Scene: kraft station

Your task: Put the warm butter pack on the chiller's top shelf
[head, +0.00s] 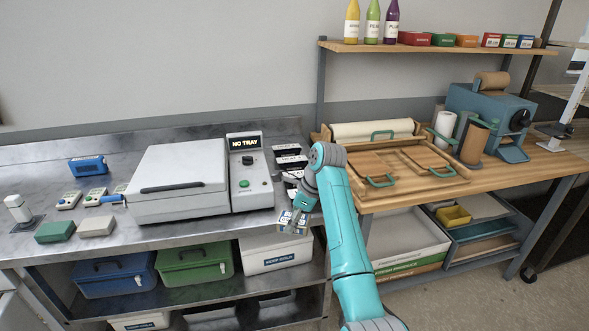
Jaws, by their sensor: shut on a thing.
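My gripper (297,212) is at the front edge of the steel counter, right of the white machine. It is shut on a small pale pack (290,226) with blue and yellow marks, which looks like the butter pack. The pack's print is too small to read, and the gripper and arm hide part of it. I cannot make out whether the pack touches the counter. No chiller or top shelf of one can be made out for sure in this view.
The white machine (180,175) reads "NO TRAY". Several dark labelled pieces (289,160) lie between it and my arm. Green (55,232) and pale (96,226) blocks lie at left. Bins, including a white "KEEP COLD" one (275,262), stand below. A wooden bench (440,192) is at right.

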